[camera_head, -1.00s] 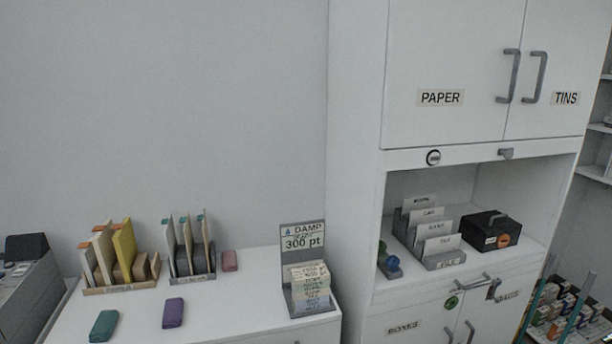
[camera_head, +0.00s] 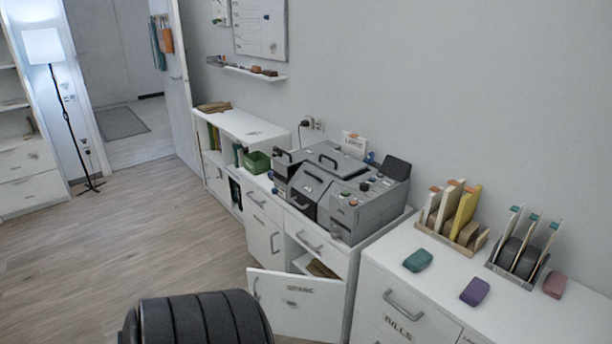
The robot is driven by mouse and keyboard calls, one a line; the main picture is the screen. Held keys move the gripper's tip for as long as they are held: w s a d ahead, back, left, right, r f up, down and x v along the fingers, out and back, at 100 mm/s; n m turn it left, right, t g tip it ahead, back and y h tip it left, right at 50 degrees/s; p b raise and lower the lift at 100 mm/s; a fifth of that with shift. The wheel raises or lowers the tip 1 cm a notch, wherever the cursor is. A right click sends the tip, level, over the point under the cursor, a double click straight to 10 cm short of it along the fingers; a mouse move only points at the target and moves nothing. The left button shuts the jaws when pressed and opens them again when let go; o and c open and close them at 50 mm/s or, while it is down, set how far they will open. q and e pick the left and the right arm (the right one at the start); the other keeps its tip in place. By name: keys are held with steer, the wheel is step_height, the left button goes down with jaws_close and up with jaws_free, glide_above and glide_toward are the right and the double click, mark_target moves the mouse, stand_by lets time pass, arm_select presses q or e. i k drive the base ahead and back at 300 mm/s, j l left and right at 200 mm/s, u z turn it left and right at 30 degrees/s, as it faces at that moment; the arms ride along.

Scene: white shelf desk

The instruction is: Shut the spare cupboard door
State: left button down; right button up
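The spare cupboard door (camera_head: 292,302) is a white panel with a label that seems to read SPARE and a grey handle at its left edge. It stands open, swung out over the floor at the bottom centre. Its cupboard (camera_head: 348,265) is in the low white cabinet under the grey machine. Through the gap at the top of the door I see a brownish item (camera_head: 321,269) inside. The lower part of the opening is hidden behind the door. Neither of my grippers is in view.
A dark ribbed rounded form (camera_head: 198,318) fills the bottom edge just left of the door; I cannot tell what it is. The wooden floor (camera_head: 140,235) to the left is clear. A drawer unit labelled BILLS (camera_head: 405,305) stands right of the cupboard.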

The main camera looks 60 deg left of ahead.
mark_target(296, 306)
steer(key=u, duration=2.05)
